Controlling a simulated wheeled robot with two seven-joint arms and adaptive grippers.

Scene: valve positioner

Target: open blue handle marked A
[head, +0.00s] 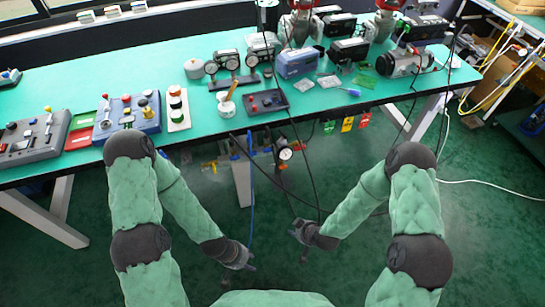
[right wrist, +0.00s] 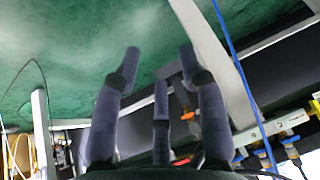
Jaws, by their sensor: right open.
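Under the table in the right wrist view, a pipe assembly (right wrist: 268,130) carries small blue parts (right wrist: 290,140), an orange part (right wrist: 187,115) and a red one. No letter A can be read, so I cannot tell which blue part is the handle marked A. My right gripper (head: 297,243) is in front of the table, below its edge; in the right wrist view (right wrist: 158,70) its fingers are apart with nothing between them. My left gripper (head: 246,266) hangs low to the left; its fingers are too small to judge. Both are apart from the pipework.
The green-topped table (head: 150,75) holds control boxes, gauges and valve devices. A pressure gauge (head: 285,154) sits under its front edge near hanging cables and a blue hose (head: 251,190). Coloured tags (head: 347,124) hang at the edge. The floor in front is clear.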

